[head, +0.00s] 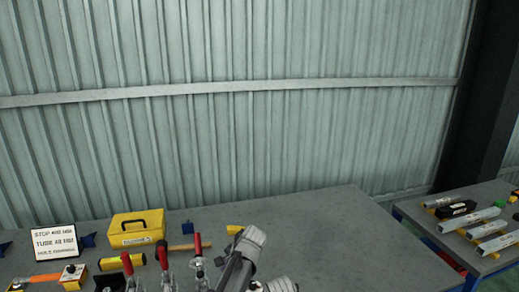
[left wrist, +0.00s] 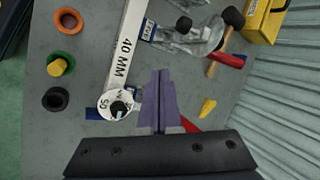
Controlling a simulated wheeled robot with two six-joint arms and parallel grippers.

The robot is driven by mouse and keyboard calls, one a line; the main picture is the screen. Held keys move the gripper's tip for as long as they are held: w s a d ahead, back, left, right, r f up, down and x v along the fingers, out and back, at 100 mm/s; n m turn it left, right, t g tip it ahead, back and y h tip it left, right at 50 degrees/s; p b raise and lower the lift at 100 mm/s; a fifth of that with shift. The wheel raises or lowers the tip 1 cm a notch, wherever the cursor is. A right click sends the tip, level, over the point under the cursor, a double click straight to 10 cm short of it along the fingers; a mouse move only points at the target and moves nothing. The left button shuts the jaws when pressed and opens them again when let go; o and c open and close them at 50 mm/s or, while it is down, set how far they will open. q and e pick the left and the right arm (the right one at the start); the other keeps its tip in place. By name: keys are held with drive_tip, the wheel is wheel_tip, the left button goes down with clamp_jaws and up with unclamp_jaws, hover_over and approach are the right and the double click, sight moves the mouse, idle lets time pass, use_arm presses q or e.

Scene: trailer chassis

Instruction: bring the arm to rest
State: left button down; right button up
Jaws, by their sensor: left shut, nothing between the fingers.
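My left gripper (left wrist: 160,72) shows in the left wrist view with its two purple fingers together and nothing between them. It is over the grey workbench (left wrist: 85,25), beside a pale bar marked 40 MM (left wrist: 125,45) and the round label at the bar's near end. I cannot tell how high the fingers are above the bench. In the head view, grey and white arm parts stand at the bottom middle, and I cannot make out the fingertips there. My right gripper does not show in either view.
A yellow toolbox (head: 136,228), a sign (head: 54,241) and red-handled clamps (head: 163,255) stand on the bench. The bench's right part (head: 330,225) is clear. A second table (head: 430,225) holds several bars.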

use_arm(q)
drive_tip(key=s+d+f+n+g+h, duration=0.1)
drive_tip(key=s+d+n+h, duration=0.1)
drive_tip(key=s, duration=1)
drive_tip(key=s+d+f+n+g+h, duration=0.2)
drive_tip(key=s+d+n, duration=0.1)
drive_tip(key=s, duration=0.9)
drive_tip(key=shift+s+d+g, duration=0.15)
drive_tip(key=shift+d+g, duration=0.15)
drive_tip(key=shift+d, duration=0.45)
